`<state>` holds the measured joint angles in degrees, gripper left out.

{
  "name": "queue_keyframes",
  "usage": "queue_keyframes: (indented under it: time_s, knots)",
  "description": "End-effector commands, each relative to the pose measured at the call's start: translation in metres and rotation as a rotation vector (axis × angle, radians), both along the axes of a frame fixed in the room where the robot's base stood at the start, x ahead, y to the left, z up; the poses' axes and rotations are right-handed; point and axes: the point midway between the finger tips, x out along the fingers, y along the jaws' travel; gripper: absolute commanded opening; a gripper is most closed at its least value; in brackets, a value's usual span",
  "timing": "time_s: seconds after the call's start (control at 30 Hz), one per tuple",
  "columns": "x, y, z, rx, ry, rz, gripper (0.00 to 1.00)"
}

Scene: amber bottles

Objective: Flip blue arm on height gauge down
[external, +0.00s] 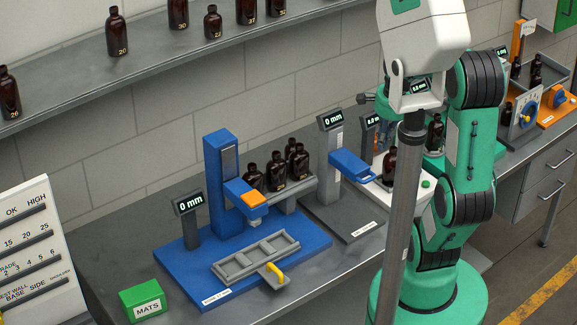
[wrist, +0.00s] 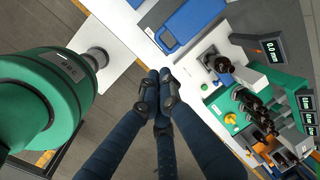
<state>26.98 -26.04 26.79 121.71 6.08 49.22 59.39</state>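The height gauge is a dark grey base (external: 325,222) with a grey post, a "0 mm" display (external: 332,120) and a blue arm (external: 351,164). The blue arm sticks out toward the right from the post, well above the base. In the wrist view a blue part (wrist: 167,42) near the table edge looks like this arm. My gripper (wrist: 159,76) has its dark blue fingers drawn together with nothing visible between them. Its tips appear over the table's front edge, beside the gauge in that view. In the external view my gripper is largely hidden by my arm and a grey pole.
A blue station (external: 280,252) with an orange-topped part and grey tray stands left of the gauge. Amber bottles (external: 299,162) stand on a grey ledge between them. A white station (external: 400,187) with a bottle is to the right. A green MATS box (external: 146,303) sits front left.

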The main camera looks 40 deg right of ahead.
Motion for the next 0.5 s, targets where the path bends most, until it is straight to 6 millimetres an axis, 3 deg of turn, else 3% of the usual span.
queue_keyframes:
  time_s: [0.27,0.5]
  knots:
    - [0.004,0.001,-0.024,0.001,0.002,0.001,0.00]
    - [0.010,0.001,-0.061,0.002,0.003,0.001,0.00]
